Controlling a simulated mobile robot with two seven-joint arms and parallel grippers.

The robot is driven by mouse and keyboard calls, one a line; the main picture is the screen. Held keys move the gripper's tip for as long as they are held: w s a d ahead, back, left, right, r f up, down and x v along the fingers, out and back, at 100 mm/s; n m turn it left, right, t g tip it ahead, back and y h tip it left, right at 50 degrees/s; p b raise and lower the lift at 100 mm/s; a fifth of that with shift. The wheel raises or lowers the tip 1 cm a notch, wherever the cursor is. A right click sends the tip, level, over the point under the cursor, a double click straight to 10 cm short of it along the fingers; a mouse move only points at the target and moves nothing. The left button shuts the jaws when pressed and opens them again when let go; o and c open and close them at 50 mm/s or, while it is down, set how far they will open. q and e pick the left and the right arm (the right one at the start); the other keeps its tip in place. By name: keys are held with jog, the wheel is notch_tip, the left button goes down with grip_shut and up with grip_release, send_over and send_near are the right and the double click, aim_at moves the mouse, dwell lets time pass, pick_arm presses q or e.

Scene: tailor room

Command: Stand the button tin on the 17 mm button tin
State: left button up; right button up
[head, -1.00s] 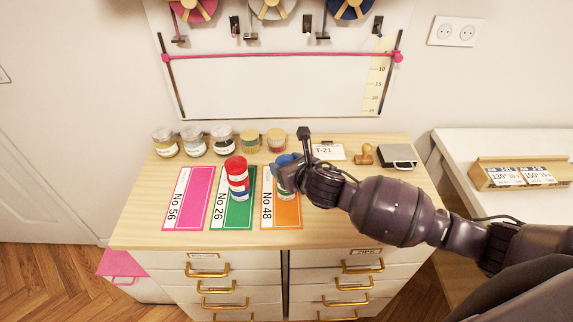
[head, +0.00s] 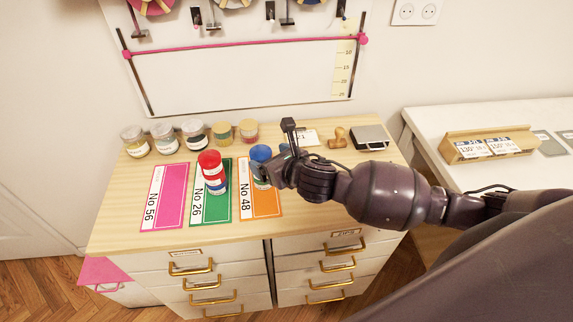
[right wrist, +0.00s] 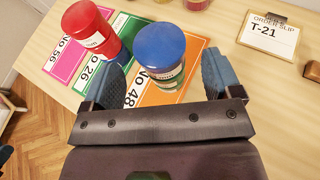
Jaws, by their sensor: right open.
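A tin with a blue lid (head: 261,153) stands upright on the orange No 48 card (head: 262,205). It also shows in the right wrist view (right wrist: 160,45), with a white label and a greenish part below. A tin with a red lid (head: 209,160) stands on the green No 26 card (head: 211,210), with a blue and white part under it. I cannot read which one is the 17 mm tin. My right gripper (head: 268,174) is open at the blue-lidded tin; in the right wrist view its fingers (right wrist: 162,60) lie either side of it, contact unclear.
A pink No 56 card (head: 168,193) lies bare at the left. Several jars (head: 164,137) line the back edge.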

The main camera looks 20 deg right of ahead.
jog(key=v, duration=0.7)
jog(key=shift+s, duration=0.1)
jog(key=s+d+f+n+g+h, duration=0.1)
jog(key=s+d+f+n+g, duration=0.2)
jog(key=s+n, duration=0.65)
jog(key=s+d+f+n+g+h, duration=0.25)
jog(key=s+n, duration=0.35)
jog(key=n, duration=0.7)
jog(key=s+d+f+n+g+h, duration=0.15)
jog(key=s+n+g, duration=0.25)
jog(key=s+n, duration=0.5)
jog(key=w+f+n+t+y, duration=0.1)
jog(key=w+f+n+t, duration=0.1)
jog(key=w+f+t, duration=0.6)
jog(key=shift+w+d+f, duration=0.4)
jog(key=shift+d+f, duration=0.05)
jog(key=shift+f, duration=1.1)
